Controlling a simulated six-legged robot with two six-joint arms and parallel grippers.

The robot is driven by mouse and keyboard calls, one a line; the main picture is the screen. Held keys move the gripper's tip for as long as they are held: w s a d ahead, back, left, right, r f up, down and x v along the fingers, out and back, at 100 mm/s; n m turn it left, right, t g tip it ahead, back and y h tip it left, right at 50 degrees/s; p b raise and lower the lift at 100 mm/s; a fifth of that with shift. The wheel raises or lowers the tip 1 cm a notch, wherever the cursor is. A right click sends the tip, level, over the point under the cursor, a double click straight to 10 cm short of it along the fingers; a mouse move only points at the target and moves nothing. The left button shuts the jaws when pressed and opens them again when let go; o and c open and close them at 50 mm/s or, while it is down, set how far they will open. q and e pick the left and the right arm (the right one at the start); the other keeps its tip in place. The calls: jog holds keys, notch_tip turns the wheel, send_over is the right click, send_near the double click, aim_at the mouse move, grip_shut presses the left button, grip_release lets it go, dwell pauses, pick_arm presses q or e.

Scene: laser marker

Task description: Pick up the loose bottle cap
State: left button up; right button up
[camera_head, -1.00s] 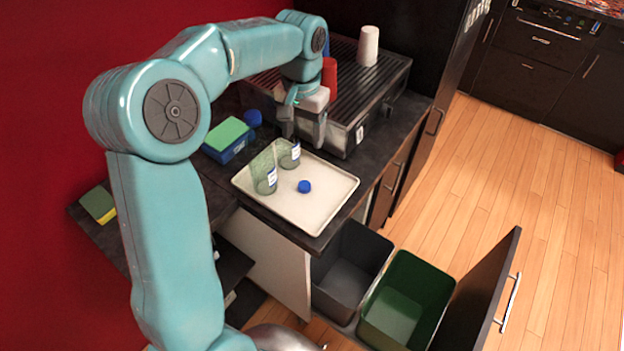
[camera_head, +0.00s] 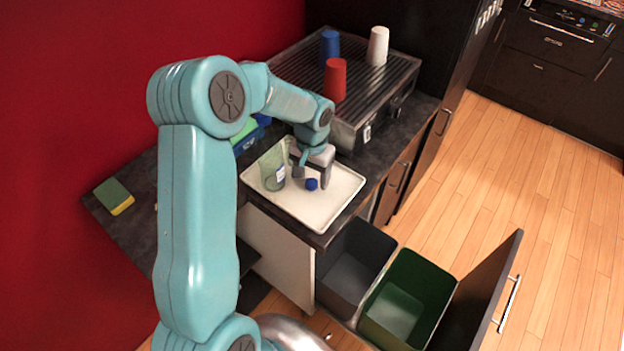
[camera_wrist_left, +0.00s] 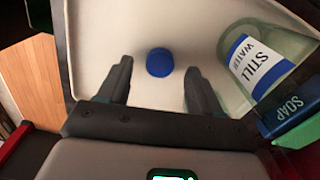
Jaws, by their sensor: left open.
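The loose blue bottle cap (camera_head: 311,184) lies on the pale tray (camera_head: 318,222) on the dark counter. My left gripper (camera_head: 312,178) is over the tray, close to the cap. In the left wrist view the cap (camera_wrist_left: 159,62) shows beyond and between the two fingertips (camera_wrist_left: 159,72), with space on both sides. The gripper is open and empty. A clear green bottle (camera_head: 272,170) stands on the tray to the left of the cap. Its "STILL WATER" label shows in the left wrist view (camera_wrist_left: 256,62). My right gripper is not in view.
Behind the tray is a ribbed machine top (camera_head: 345,75) with a red cup (camera_head: 335,80), a blue cup (camera_head: 330,46) and a white cup (camera_head: 377,46). A sponge (camera_head: 114,196) lies at left. A green bin (camera_head: 408,300) and a grey bin (camera_head: 352,265) are below. A blue soap box (camera_wrist_left: 288,118) is near the gripper.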

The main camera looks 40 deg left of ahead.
pick_arm(q)
jog(key=shift+s+d+f, duration=0.1)
jog(key=shift+s+f, duration=0.15)
jog(key=shift+f, duration=0.15)
jog(key=shift+w+f, duration=0.1)
jog(key=shift+w, duration=0.05)
jog(key=c, duration=1.1)
jog(key=shift+w, duration=0.1)
